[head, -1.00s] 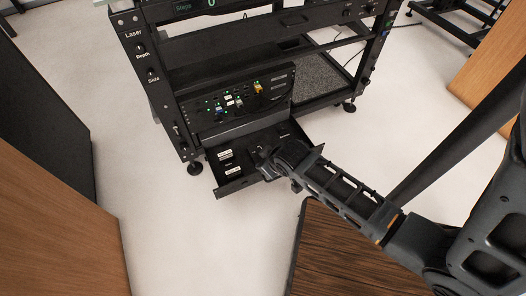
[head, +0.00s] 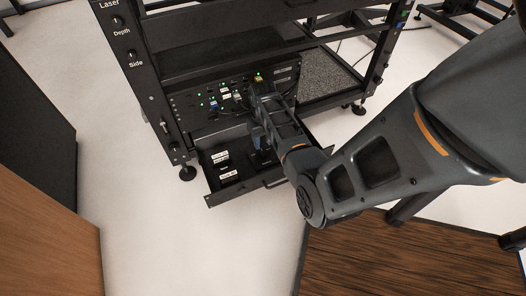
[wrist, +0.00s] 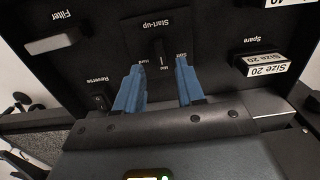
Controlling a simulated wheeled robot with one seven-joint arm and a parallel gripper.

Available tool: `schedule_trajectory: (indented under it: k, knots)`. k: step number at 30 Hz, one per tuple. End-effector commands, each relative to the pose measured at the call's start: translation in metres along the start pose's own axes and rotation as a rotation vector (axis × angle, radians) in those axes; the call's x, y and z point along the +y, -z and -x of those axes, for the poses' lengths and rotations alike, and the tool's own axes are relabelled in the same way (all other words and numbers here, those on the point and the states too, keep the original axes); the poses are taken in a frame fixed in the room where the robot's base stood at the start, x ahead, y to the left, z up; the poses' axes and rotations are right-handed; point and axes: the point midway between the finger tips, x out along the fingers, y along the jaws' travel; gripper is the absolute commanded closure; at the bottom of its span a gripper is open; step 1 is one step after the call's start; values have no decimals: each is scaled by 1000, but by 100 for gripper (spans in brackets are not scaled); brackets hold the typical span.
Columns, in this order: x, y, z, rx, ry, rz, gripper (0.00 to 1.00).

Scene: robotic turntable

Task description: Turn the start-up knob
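The start-up knob (wrist: 158,42) is a black piece on the dark panel, below the white "Start-up" lettering in the wrist view. Small setting marks sit below it. My gripper (wrist: 161,80) has two blue fingers, apart, with the "Mid" mark showing between them. The fingertips are close to the knob; I cannot tell whether they touch it. In the head view my gripper (head: 259,140) points down over the pulled-out drawer (head: 246,190) of the rack. My arm hides part of the drawer and the knob there.
A filter lever (wrist: 57,40) is at the left of the panel, a reverse switch (wrist: 98,95) lower left, and a spare block (wrist: 262,64) labelled "Size 20" at right. A control panel (head: 205,105) with small lights is behind the drawer. A wooden table (head: 390,255) stands in front.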

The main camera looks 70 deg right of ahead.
Motion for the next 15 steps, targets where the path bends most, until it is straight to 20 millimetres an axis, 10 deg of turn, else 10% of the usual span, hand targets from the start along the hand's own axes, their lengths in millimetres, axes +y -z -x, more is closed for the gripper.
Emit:
schedule_trajectory:
  k: [15]
  knots:
    - [0, 0, -52, 2, -1, 1, 62]
